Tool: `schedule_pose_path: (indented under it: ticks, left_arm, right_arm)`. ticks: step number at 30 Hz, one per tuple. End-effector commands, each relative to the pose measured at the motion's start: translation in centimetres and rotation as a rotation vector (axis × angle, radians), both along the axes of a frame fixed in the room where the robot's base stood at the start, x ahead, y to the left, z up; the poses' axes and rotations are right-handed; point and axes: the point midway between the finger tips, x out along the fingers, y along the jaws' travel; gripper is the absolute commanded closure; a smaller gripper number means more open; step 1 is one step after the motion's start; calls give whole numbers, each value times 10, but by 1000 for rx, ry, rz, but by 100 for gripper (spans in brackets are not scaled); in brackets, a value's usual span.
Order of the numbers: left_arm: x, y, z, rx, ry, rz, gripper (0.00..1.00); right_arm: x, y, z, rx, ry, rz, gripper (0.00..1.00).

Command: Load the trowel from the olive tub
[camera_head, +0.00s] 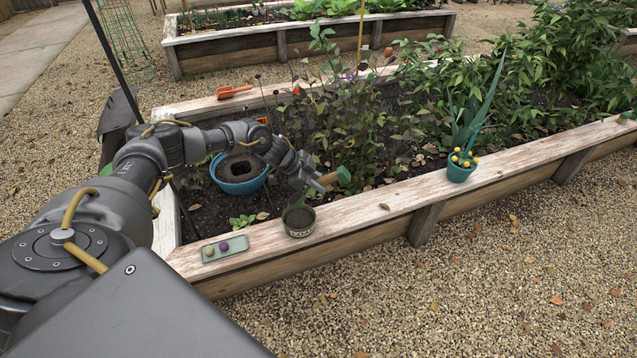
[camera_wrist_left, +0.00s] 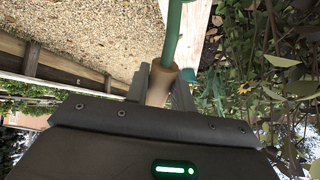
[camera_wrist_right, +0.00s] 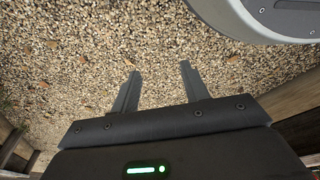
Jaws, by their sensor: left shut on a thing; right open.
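The trowel has a tan wooden handle (camera_head: 326,179) with a green part (camera_head: 343,174) at its right end. My left gripper (camera_head: 312,181) is shut on the wooden handle, which also shows between the fingers in the left wrist view (camera_wrist_left: 159,86); a green shaft (camera_wrist_left: 173,35) runs on from it. The olive tub (camera_head: 299,231), full of dark soil, stands on the near plank of the bed, just below my left gripper. A dark green shape at the tub's back rim is too small to tell whether it touches the soil. My right gripper (camera_wrist_right: 160,68) is open and empty above gravel.
A grey-green tray (camera_head: 226,248) with small round things lies on the plank left of the tub. A blue pot (camera_head: 240,173) sits in the bed behind. A teal pot (camera_head: 462,168) with yellow fruits stands farther right. Leafy plants crowd the bed; the plank between is mostly clear.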

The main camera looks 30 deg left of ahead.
Motion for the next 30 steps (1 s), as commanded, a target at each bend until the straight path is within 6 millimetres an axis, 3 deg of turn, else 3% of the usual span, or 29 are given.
schedule_pose_path:
  ticks: [18, 30]
  left_arm:
    - [0, 0, 18, -1, -1, 0, 100]
    - [0, 0, 18, 0, -2, 0, 100]
  right_arm:
    - [-31, -16, -36, -20, 28, 9, 55]
    - [-34, -18, -41, -21, 29, 10, 55]
